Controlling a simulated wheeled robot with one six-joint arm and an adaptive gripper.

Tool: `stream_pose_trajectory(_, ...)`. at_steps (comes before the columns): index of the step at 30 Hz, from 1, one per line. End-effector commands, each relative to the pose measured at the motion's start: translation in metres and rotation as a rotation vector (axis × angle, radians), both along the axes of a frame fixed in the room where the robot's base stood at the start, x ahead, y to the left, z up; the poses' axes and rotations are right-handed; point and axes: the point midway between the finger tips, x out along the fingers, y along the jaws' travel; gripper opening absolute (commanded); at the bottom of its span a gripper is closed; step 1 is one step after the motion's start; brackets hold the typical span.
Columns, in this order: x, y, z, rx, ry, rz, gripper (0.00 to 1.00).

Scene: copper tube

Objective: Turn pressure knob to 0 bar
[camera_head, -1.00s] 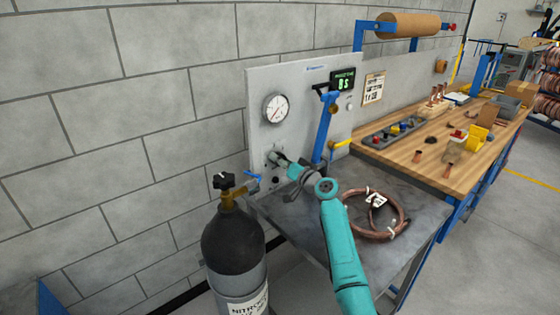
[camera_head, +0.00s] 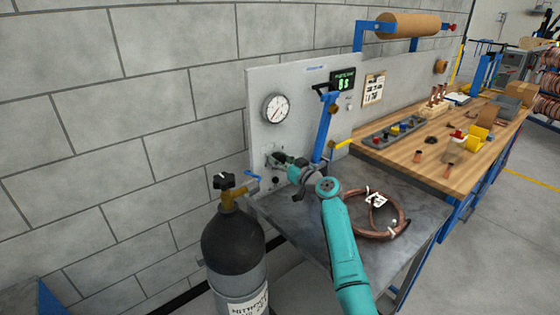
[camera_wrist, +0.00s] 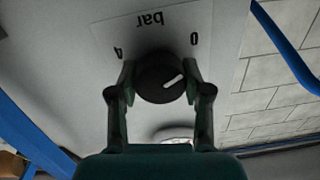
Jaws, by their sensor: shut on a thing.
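The pressure knob (camera_wrist: 160,76) is round and black with a white pointer line. In the wrist view it sits on a pale panel marked "bar", with 0 at right and 4 at left, all upside down. The white line points up and right, toward the 0 side. My gripper (camera_wrist: 160,80) has one finger on each side of the knob and is shut on it. In the head view my gripper (camera_head: 275,160) is at the lower part of the panel (camera_head: 300,110) and hides the knob. A round gauge (camera_head: 276,108) is above it.
A dark gas cylinder (camera_head: 234,240) with a brass valve stands left of the bench (camera_head: 330,245). A copper coil (camera_head: 374,222) lies on the bench. A blue post (camera_head: 326,128) rises beside the arm. A wooden workbench (camera_head: 440,150) stands at right.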

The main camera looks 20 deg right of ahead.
Motion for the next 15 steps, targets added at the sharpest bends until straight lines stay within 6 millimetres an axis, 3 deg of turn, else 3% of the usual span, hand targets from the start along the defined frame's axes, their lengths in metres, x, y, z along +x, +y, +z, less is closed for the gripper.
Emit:
stream_pose_trajectory(8,-0.0002,0.0005,-0.0023,-0.002,0.002,0.000,0.14)
stream_pose_trajectory(9,-0.0002,0.0005,-0.0023,-0.002,0.002,0.000,0.51)
stream_pose_trajectory(12,-0.0002,0.0004,-0.0020,-0.001,0.003,0.000,0.74)
stream_pose_trajectory(15,-0.0002,0.0003,-0.0014,-0.001,0.002,0.000,0.74)
